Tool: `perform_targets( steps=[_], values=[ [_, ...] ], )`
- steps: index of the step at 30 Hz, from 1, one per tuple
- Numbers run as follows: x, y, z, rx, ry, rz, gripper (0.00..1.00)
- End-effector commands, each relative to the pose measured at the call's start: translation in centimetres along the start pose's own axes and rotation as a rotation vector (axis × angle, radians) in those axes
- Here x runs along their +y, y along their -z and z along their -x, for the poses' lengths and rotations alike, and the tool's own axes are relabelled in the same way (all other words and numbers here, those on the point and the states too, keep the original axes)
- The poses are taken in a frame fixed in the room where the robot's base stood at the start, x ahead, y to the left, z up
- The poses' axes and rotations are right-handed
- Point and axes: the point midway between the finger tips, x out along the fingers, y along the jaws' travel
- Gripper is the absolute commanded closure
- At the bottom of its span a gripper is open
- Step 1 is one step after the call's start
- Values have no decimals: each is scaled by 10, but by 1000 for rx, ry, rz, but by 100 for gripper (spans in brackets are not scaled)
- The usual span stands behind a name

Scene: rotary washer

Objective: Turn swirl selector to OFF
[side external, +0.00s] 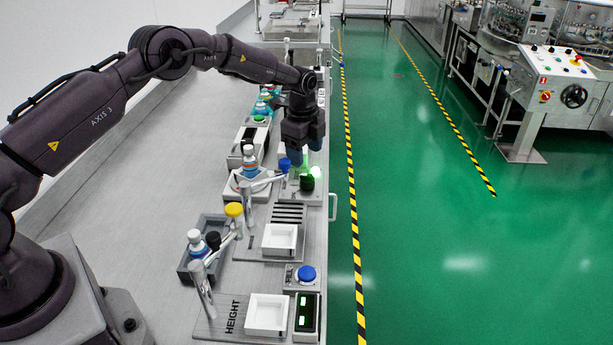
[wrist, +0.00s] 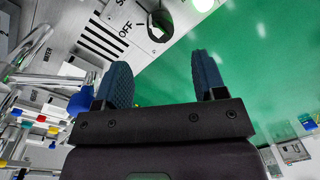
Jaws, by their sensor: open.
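The swirl selector (wrist: 160,24) is a dark round knob on a light panel at the top of the wrist view. The word OFF (wrist: 126,30) is printed beside it, and another label beginning with S is cut off at the top edge. In the side view a dark knob (side external: 307,183), apparently this selector, sits below my gripper near the bench's right edge. My gripper (side external: 304,150) points down, open and empty, above the knob and apart from it. In the wrist view my gripper (wrist: 160,70) shows two blue fingers spread wide. The knob's exact pointer direction is unclear.
Green floor lies open beyond the bench's right edge.

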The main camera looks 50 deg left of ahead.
Motion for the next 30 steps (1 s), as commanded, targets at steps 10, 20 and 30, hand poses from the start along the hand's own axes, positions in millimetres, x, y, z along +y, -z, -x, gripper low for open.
perform_targets(
  steps=[10,20,30],
  values=[
    [0,0,-65,1,0,0,36],
    [0,0,-79,1,1,1,36],
    [0,0,-79,1,1,1,79]
  ],
)
